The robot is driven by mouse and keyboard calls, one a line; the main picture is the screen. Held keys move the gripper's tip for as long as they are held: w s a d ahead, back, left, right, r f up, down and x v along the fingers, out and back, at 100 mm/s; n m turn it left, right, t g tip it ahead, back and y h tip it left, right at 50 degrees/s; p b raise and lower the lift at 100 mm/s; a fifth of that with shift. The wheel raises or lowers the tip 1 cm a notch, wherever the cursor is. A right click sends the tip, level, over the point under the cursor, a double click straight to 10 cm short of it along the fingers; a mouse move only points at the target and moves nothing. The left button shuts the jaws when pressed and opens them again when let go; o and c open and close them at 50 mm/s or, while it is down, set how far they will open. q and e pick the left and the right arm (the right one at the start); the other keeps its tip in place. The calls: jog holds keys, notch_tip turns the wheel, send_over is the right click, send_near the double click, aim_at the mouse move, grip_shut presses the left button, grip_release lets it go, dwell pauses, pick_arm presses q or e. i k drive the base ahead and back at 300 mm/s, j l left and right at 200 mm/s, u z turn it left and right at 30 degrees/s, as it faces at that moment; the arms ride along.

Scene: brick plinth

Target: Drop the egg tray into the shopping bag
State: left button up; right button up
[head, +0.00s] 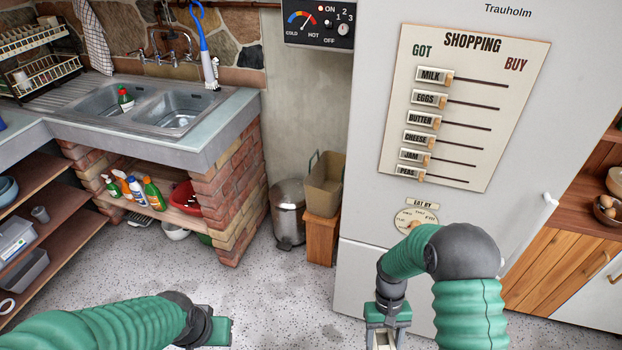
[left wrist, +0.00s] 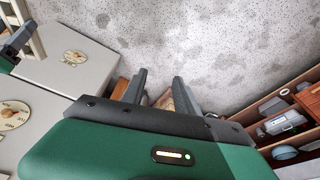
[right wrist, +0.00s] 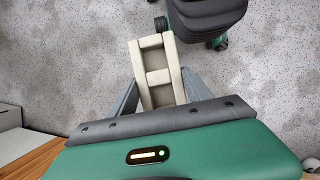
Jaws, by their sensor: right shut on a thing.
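The egg tray (right wrist: 156,78) is a beige frame with openings. My right gripper (right wrist: 158,88) is shut on it, one finger on each side. In the head view the tray (head: 384,342) shows only partly at the bottom edge, below my right gripper (head: 388,318), in front of the fridge. The tray also shows at the upper left of the left wrist view (left wrist: 22,28). The shopping bag (head: 325,188), tan with upright handles, stands open on a small wooden stool. My left gripper (left wrist: 158,88) has its fingers apart with nothing held; it is low at the bottom of the head view (head: 220,332).
The wooden stool (head: 321,240) stands between a metal pedal bin (head: 289,215) and the white fridge (head: 362,240). A brick plinth (head: 228,190) carries the sink (head: 175,108). The speckled floor (head: 270,300) in front is clear.

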aim_at(328, 188)
jog(key=i+j+u, duration=0.15)
jog(key=i, duration=0.45)
jog(key=i+j+u, duration=0.15)
jog(key=i, duration=0.45)
jog(key=i+j+u, duration=0.15)
jog(key=i, duration=0.5)
jog(key=i+j+z, duration=0.15)
jog(key=i, duration=0.3)
